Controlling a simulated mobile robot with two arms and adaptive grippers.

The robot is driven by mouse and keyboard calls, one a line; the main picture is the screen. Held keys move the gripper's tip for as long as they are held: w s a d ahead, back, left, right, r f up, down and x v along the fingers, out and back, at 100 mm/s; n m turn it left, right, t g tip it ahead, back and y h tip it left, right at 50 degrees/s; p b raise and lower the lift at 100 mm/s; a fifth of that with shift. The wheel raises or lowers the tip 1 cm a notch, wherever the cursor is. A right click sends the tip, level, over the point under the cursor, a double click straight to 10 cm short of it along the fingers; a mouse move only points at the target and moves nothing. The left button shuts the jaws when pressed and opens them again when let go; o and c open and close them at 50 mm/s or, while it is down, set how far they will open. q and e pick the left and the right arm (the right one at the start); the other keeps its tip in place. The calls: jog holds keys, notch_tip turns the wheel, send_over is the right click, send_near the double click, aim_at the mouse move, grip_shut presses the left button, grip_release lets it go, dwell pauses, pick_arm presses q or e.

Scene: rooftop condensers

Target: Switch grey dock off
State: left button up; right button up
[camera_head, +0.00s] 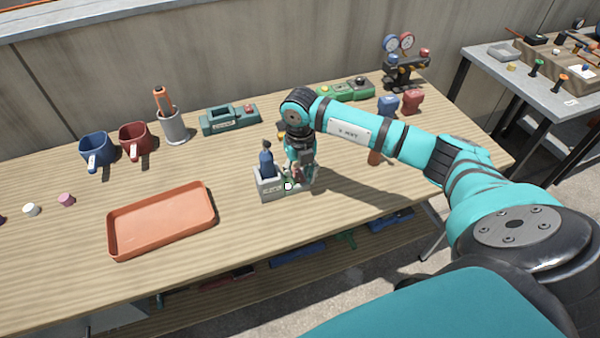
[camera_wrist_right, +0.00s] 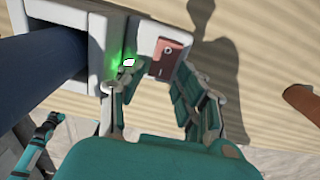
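The grey dock (camera_head: 268,188) stands near the front edge of the wooden table, with a dark blue tool (camera_head: 266,160) upright in it. In the right wrist view, the dock (camera_wrist_right: 96,22) shows a small white piece (camera_wrist_right: 128,63) with a green glow around it, and a reddish-brown plate (camera_wrist_right: 170,58) beside it. My right gripper (camera_head: 298,180) is down at the dock's right side. In the wrist view its fingers (camera_wrist_right: 150,80) are apart, with nothing seen between them; one tip is close to the white piece, contact unclear. My left gripper is not in view.
An orange tray (camera_head: 160,222) lies left of the dock. Behind stand blue (camera_head: 95,150) and red (camera_head: 135,141) mugs, a grey cup (camera_head: 174,128), a teal dock (camera_head: 229,120) and a green dock (camera_head: 346,90). A brown cylinder (camera_head: 375,157) stands right of my gripper.

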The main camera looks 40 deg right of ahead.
grip_shut()
jog(key=shift+w+g, duration=0.15)
jog(key=shift+g, duration=0.35)
jog(key=shift+w+r+g+y+b, duration=0.15)
jog(key=shift+g+y+b, duration=0.2)
jog(key=shift+g, duration=0.55)
grip_release()
jog(key=v, duration=1.2)
